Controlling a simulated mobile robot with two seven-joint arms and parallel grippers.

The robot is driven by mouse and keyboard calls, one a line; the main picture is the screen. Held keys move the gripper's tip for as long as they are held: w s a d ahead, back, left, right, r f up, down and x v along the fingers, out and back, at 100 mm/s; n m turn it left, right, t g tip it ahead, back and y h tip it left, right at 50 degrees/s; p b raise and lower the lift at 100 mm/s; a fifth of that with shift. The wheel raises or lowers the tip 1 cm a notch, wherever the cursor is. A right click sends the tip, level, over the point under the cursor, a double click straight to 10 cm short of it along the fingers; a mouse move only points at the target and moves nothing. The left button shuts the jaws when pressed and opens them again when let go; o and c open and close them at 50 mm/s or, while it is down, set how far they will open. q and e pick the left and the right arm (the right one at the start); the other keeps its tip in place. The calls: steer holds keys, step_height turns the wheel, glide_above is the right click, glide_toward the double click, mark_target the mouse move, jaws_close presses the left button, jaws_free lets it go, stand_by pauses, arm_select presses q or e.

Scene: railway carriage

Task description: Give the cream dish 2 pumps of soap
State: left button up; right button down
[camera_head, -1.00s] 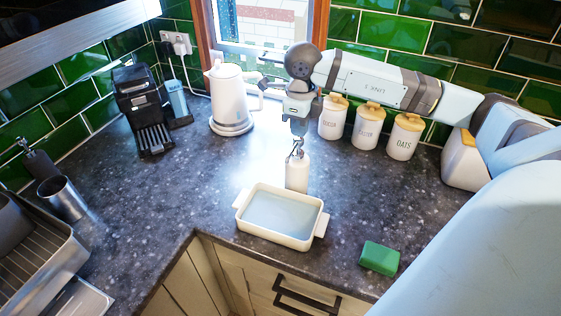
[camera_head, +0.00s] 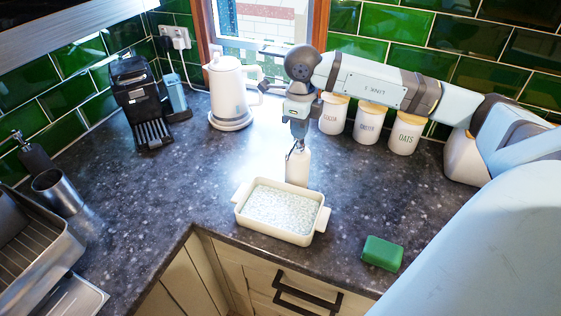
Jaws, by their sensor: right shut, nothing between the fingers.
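The cream dish (camera_head: 272,232) stands on the dark worktop near its front edge. Its contents look pale and speckled with foam. A white soap dispenser (camera_head: 298,170) stands upright just behind the dish, its nozzle partly hidden. My right gripper (camera_head: 299,138) points down, shut and empty, right on top of the dispenser's pump head, which looks pressed low. My left gripper is not in view.
A green sponge (camera_head: 382,252) lies right of the dish. A white kettle (camera_head: 229,95), a coffee machine (camera_head: 139,100) and canisters (camera_head: 367,124) stand at the back. A dark dispenser (camera_head: 36,160) and metal cup (camera_head: 60,195) stand left. Worktop left of the dish is clear.

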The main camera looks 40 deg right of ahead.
steer(key=shift+r, duration=0.1)
steer(key=shift+r+p, duration=1)
steer(key=shift+r, duration=0.85)
steer(key=shift+f, duration=0.2)
steer(key=shift+f+b, duration=1.75)
steer(key=shift+f, duration=0.15)
steer(key=shift+r, duration=0.1)
steer(key=shift+r+p, duration=1.15)
steer(key=shift+r, duration=0.85)
